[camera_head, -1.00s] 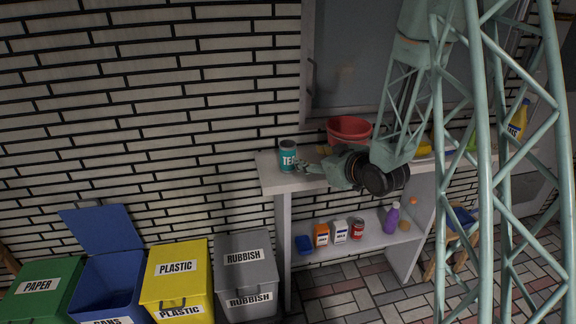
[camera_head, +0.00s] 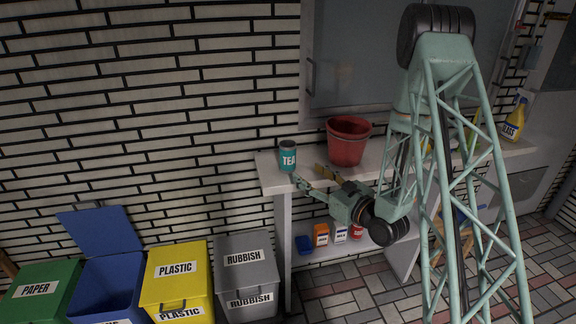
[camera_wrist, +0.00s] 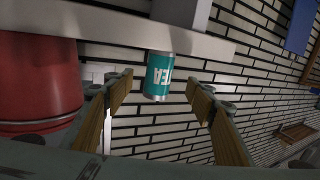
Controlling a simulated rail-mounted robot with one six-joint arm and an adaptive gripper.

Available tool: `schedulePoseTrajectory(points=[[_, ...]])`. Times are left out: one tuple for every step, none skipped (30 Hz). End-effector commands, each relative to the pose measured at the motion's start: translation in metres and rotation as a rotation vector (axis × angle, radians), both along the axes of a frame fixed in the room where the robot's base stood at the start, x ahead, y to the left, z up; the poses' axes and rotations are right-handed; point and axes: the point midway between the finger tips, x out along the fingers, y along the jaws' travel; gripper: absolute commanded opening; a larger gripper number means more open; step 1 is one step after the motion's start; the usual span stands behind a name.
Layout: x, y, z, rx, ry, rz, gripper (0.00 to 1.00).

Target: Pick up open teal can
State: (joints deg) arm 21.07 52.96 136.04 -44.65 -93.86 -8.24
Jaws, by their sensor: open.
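The teal can (camera_head: 288,158), labelled TEA, stands upright near the left end of the shelf top. In the wrist view the can (camera_wrist: 158,77) shows ahead, between the two fingers and beyond their tips. I cannot see into its top. My gripper (camera_head: 305,183) is open and empty, in front of the shelf edge and just below and right of the can. In the wrist view my gripper (camera_wrist: 163,88) shows two wide-apart fingers with tan pads, apart from the can.
A red bucket (camera_head: 347,141) stands on the shelf top (camera_head: 270,178) right of the can. Small boxes, including an orange one (camera_head: 321,234), sit on the lower shelf. A yellow spray bottle (camera_head: 515,120) is far right. Bins, including a grey one (camera_head: 247,272), stand at left.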

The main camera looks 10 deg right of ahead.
Motion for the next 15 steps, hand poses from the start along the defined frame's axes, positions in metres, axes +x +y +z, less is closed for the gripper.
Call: schedulePoseTrajectory(points=[[-0.0015, -0.0010, -0.0034, 0.011, -0.006, 0.001, 0.50], [-0.0022, -0.0014, -0.0044, 0.018, -0.011, 0.001, 0.50], [-0.0031, -0.0019, -0.0052, 0.025, -0.016, 0.001, 0.50], [-0.0036, -0.0022, -0.0057, 0.028, -0.019, 0.001, 0.50], [-0.0040, -0.0025, -0.0060, 0.032, -0.023, 0.001, 0.50], [-0.0044, -0.0028, -0.0062, 0.036, -0.027, 0.001, 0.50], [-0.0048, -0.0030, -0.0063, 0.037, -0.028, 0.001, 0.50], [-0.0050, -0.0031, -0.0065, 0.039, -0.030, 0.001, 0.50], [-0.0051, -0.0030, -0.0067, 0.041, -0.031, 0.001, 0.50], [-0.0052, -0.0031, -0.0068, 0.041, -0.031, 0.001, 0.50], [-0.0053, -0.0031, -0.0068, 0.041, -0.032, 0.001, 0.50], [-0.0053, -0.0030, -0.0067, 0.041, -0.032, 0.001, 0.50], [-0.0053, -0.0030, -0.0067, 0.041, -0.032, 0.001, 0.50], [-0.0053, -0.0030, -0.0067, 0.041, -0.032, 0.001, 0.50], [-0.0053, -0.0030, -0.0066, 0.041, -0.032, 0.001, 0.50]])
